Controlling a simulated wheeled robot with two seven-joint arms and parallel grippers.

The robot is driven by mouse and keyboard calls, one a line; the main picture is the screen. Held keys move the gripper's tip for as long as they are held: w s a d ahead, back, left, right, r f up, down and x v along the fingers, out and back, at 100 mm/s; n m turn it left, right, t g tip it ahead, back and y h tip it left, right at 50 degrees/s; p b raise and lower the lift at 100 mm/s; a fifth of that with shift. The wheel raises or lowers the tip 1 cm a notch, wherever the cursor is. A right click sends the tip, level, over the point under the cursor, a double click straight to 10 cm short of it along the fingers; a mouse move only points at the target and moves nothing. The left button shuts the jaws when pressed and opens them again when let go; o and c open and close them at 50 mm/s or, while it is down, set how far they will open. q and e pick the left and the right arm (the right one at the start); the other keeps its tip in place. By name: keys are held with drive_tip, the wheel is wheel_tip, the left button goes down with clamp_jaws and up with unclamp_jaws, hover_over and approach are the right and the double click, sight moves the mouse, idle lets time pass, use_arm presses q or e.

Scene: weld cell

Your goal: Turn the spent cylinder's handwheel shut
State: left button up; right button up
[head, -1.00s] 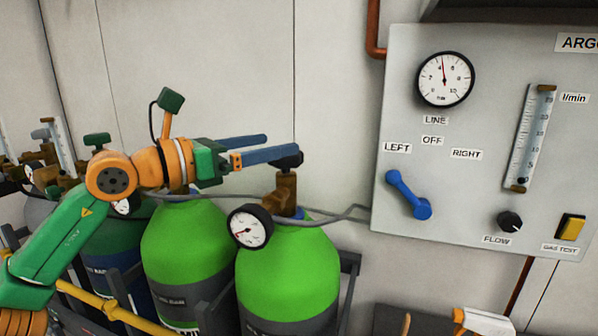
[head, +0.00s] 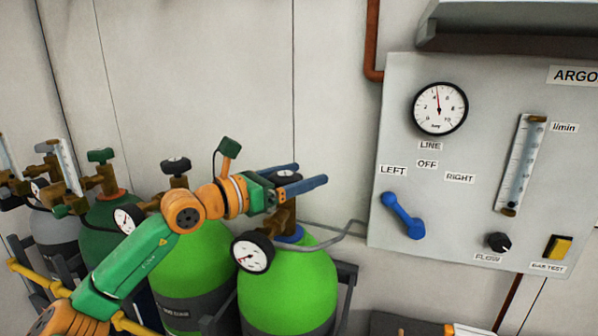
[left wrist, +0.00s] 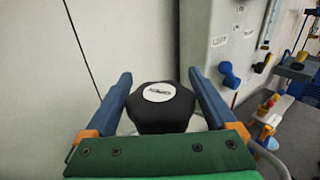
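The black handwheel (left wrist: 163,112) with a pale round centre label tops the brass valve of the right-hand bright green cylinder (head: 290,285). My left gripper (head: 311,174) is open, its two blue fingers (left wrist: 160,76) on either side of this handwheel. In the left wrist view a narrow gap shows beside the wheel, so the fingers do not appear closed on it. My right gripper is not in view.
A second bright green cylinder (head: 205,262) with a dark handwheel (head: 176,166) stands to the left, with other cylinders beyond. On the wall panel (head: 470,90), the blue lever (head: 402,215) points up-left towards LEFT. A grey hose (head: 345,232) runs to the panel. A yellow rail (head: 35,278) crosses low left.

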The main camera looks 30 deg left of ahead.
use_arm(q)
drive_tip(key=c, duration=1)
drive_tip(key=shift+h, duration=0.5)
drive_tip(key=shift+s+d+r+m+g+h+p, duration=0.1)
drive_tip(key=shift+s+d+m+g+h+p, duration=0.15)
drive_tip(key=shift+m+g+h+p, duration=0.95)
drive_tip(key=shift+s+d+f+m+g+h+p, duration=0.1)
drive_tip(key=shift+s+d+m+g+h+p, duration=0.15)
drive_tip(key=shift+m+g+h+p, duration=0.95)
drive_tip(key=shift+s+d+r+m+g+h+p, duration=0.15)
drive_tip(key=shift+d+m+g+h+p, duration=0.2)
drive_tip(key=shift+m+g+h+p, duration=0.85)
drive_tip(key=shift+h+b, duration=0.35)
drive_tip(key=shift+h, duration=0.15)
drive_tip(key=o, duration=1.3)
